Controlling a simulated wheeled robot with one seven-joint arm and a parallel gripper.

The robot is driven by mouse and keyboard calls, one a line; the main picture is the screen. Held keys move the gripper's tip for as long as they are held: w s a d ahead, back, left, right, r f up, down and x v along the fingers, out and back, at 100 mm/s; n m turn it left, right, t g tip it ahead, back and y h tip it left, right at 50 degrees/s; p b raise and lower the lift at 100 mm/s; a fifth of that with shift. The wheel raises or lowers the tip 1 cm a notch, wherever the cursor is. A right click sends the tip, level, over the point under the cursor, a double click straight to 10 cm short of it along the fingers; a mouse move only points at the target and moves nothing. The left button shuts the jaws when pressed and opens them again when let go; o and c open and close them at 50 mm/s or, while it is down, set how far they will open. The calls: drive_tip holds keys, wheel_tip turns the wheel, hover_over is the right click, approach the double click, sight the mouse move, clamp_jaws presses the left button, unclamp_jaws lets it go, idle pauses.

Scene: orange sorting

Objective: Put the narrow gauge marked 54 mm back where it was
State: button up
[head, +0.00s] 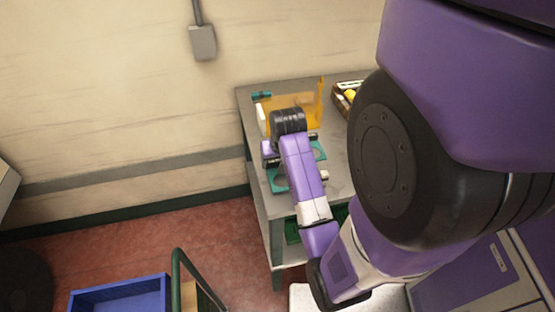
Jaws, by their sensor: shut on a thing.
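Teal flat pieces with round openings, which look like gauges, show at the workbench (335,182). One teal gauge (278,181) is at the near left of my wrist, and another teal gauge (319,151) is at its right. Their markings are too small to read, so I cannot tell which is the 54 mm one. My gripper (268,153) is low over the left part of the bench, shut on what seems to be a teal gauge. Its fingertips and the grip are mostly hidden by my wrist and forearm.
An amber panel (308,103) stands behind my wrist. A small teal item (261,95) lies at the back left. A box (339,99) with yellow contents is at the back right. A blue bin (120,296) and a green rail (177,262) are at lower left.

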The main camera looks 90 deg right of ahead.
drive_tip(key=shift+f, duration=0.6)
idle(0.7)
drive_tip(key=o, duration=1.4)
drive_tip(key=shift+o, duration=0.6)
drive_tip(key=shift+r, duration=0.1)
drive_tip(key=shift+r, duration=3.95)
